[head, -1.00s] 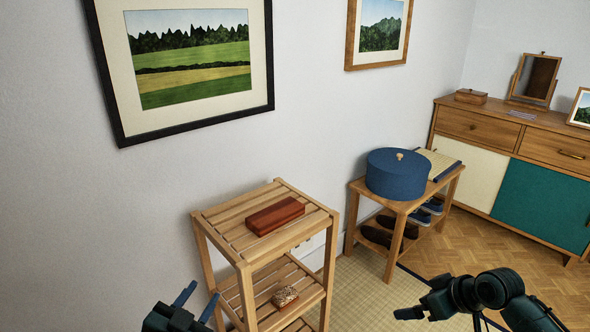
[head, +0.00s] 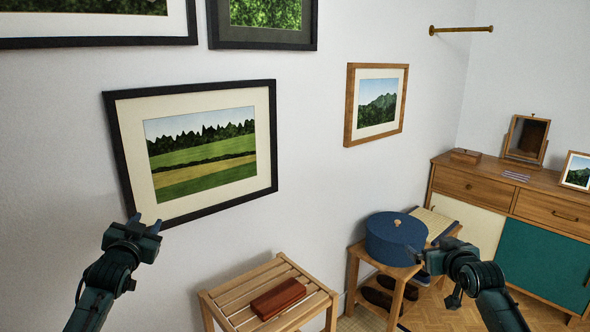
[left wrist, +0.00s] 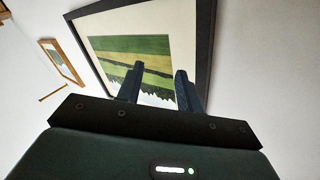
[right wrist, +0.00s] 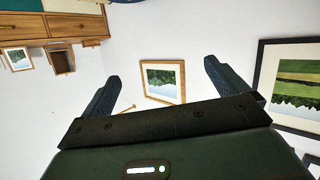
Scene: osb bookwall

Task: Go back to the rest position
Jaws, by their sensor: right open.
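My left gripper (head: 146,222) is raised in front of the wall in the head view, near the lower left corner of a black-framed landscape picture (head: 200,165). In the left wrist view its two fingers (left wrist: 158,78) stand apart with nothing between them, so it is partly open and empty. My right gripper (head: 420,262) is in front of the round blue box (head: 396,238) in the head view and covers part of the stand below. In the right wrist view its fingers (right wrist: 162,75) are wide apart and empty.
A slatted wooden stand (head: 240,290) carries a reddish-brown case (head: 278,298) at the bottom centre. The blue box stands on another wooden rack (head: 357,265) with shoes below. A sideboard (head: 480,190) is at the right.

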